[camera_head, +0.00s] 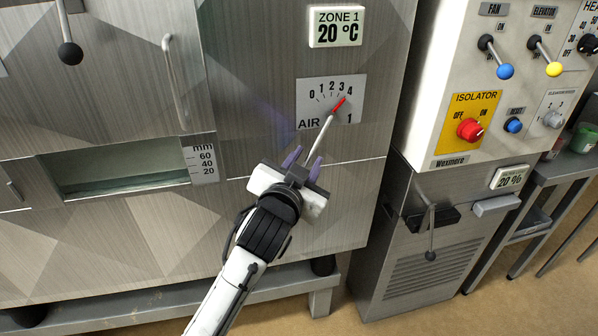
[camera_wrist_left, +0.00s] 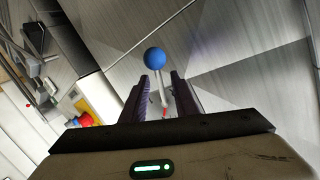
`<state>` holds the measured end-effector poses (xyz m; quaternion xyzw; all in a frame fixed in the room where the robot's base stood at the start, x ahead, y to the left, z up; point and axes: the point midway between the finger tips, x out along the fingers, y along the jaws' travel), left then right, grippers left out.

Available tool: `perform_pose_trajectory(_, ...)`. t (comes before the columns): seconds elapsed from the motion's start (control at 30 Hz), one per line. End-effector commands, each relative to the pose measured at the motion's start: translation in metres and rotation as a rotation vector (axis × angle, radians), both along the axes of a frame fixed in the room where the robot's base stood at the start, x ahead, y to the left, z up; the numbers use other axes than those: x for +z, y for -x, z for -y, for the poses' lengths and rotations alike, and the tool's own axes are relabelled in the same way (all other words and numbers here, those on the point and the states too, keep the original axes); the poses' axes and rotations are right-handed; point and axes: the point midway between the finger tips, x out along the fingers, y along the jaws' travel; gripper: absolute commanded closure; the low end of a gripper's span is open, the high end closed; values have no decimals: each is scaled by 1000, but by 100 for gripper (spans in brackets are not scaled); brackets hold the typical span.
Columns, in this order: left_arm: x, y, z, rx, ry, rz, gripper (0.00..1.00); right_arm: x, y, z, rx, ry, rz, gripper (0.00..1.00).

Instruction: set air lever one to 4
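The air lever one dial plate (camera_head: 351,114) is on the dryer front, with a scale from 0 to 4 and the label AIR 1. The red pointer tip (camera_head: 339,104) points up and right, close to the 4. The lever's pale rod (camera_head: 325,135) runs down and left to my left gripper (camera_head: 304,161). In the left wrist view, the lever's blue ball (camera_wrist_left: 154,58) shows just past the fingertips of my left gripper (camera_wrist_left: 160,80). The fingers are apart with the rod between them, and no grip shows. The ball is hidden in the head view. My right gripper is out of view.
A ZONE 1 display (camera_head: 337,27) reads 20 °C above the dial. A black-knobbed lever (camera_head: 70,50) hangs at upper left.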

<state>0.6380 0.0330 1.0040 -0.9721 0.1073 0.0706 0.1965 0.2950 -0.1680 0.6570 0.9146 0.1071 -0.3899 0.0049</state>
Motion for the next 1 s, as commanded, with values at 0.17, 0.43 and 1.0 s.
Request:
perform_pose_trajectory(0.17,5,34,-6,-1,-1,0,73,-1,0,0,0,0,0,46)
perform_pose_trajectory(0.43,12,65,-13,0,-2,2,73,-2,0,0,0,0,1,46)
perform_pose_trajectory(1.0,13,69,-13,1,-2,1,73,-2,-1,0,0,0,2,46)
